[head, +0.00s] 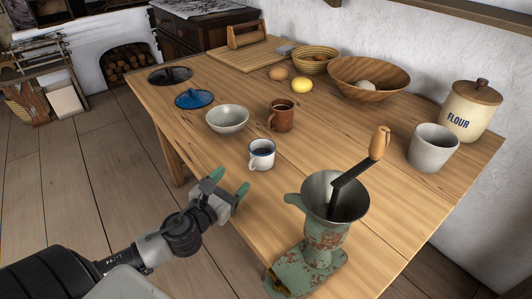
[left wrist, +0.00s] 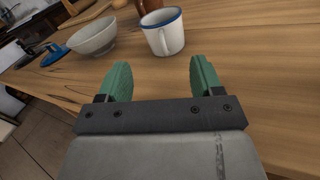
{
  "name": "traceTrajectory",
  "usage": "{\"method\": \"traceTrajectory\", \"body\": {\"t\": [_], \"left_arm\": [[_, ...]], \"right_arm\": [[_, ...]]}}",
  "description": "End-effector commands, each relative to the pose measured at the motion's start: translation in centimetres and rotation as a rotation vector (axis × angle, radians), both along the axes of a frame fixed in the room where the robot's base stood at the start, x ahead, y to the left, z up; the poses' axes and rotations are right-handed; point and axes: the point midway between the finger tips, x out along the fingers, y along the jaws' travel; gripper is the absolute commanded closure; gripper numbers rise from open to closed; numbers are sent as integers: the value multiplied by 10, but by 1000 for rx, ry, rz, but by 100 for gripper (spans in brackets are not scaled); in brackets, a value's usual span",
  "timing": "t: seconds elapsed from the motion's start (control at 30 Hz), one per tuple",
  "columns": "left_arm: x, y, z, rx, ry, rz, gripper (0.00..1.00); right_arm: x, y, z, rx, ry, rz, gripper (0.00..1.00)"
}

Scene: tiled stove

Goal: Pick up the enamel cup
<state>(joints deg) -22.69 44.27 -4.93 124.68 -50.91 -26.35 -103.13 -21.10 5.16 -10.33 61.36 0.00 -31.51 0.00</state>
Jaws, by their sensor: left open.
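The enamel cup (head: 261,155) is white with a blue rim and stands upright on the wooden table. Its handle points left in the head view. My left gripper (head: 230,187) is open and empty, in front of the cup near the table's edge. In the left wrist view the enamel cup (left wrist: 163,31) stands beyond the green fingers (left wrist: 161,80), apart from them, with its handle facing me. My right gripper does not show.
A pale bowl (head: 227,119) and a brown mug (head: 281,115) stand behind the cup. A green grinder (head: 318,235) with a crank stands to the right. A blue lid (head: 194,98) lies left. The wooden table (head: 420,205) has bare space right of the grinder.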

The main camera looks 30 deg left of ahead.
Motion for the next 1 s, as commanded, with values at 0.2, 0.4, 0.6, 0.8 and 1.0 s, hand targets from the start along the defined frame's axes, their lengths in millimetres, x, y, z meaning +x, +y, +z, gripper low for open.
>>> {"method": "traceTrajectory", "body": {"t": [0.2, 0.4, 0.6, 0.8, 1.0], "left_arm": [[31, 0, 1, -1, -3, 1, 34], [43, 0, 1, -1, -1, 1, 34], [65, 1, 1, -1, -3, 3, 34], [90, 0, 0, -2, -1, 2, 34], [96, 0, 0, -1, 1, 0, 34]], "right_arm": [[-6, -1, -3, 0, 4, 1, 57], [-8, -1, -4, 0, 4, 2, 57], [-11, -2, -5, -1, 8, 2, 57], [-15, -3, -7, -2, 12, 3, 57], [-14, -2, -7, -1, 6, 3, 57]]}}
